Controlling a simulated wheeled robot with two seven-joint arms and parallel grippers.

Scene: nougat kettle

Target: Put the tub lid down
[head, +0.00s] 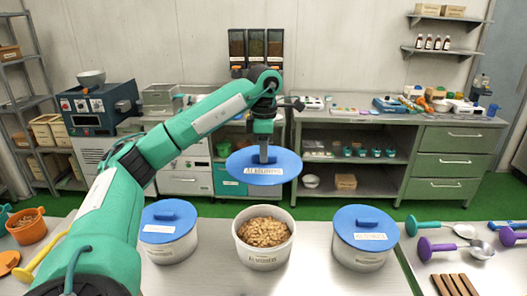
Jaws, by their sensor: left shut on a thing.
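A round blue lid (285,169) with a white label hangs in the air above the middle tub. My left gripper (264,152) is shut on the lid's top handle. Below it, the middle white tub (264,258) stands uncovered and full of light brown nuts. Its label appears to read almonds. A lidded white tub (170,248) stands to its left and another lidded white tub (362,257) to its right. My right gripper is not in view.
The steel table has several coloured scoops (447,245) and brown bars (455,285) at right. An orange container (33,231) and an orange lid (8,262) lie at far left. Small bare gaps show between the tubs. A back counter (400,121) stands beyond.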

